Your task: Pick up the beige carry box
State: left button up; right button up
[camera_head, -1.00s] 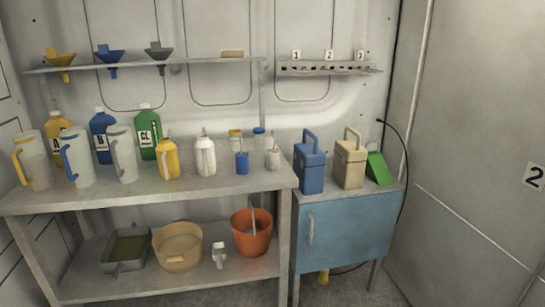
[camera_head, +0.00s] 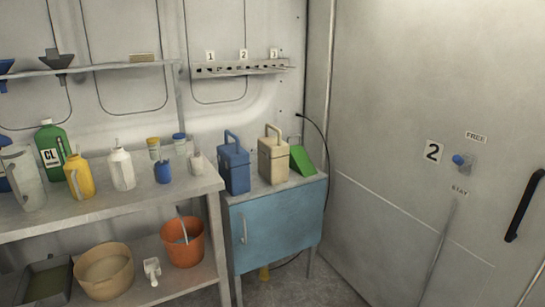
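The beige carry box (camera_head: 273,160) stands upright on top of the blue cabinet (camera_head: 277,229), with its handle loop raised above the lid. A blue carry box (camera_head: 234,169) of like shape stands close to its left. A green wedge-shaped object (camera_head: 301,160) is close to its right and partly behind it. Neither of my grippers is in view.
A grey workbench (camera_head: 110,206) with bottles and jugs adjoins the cabinet on the left. Its lower shelf holds an orange bucket (camera_head: 183,246) and a tan basin (camera_head: 104,271). A door (camera_head: 420,150) with a black handle (camera_head: 524,205) is on the right. Floor shows before the cabinet.

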aim_at(274, 154)
jog(key=i+l, duration=0.5)
jog(key=i, duration=0.15)
jog(key=i+l+z, duration=0.15)
jog(key=i+l, duration=0.35)
jog(key=i, duration=0.1)
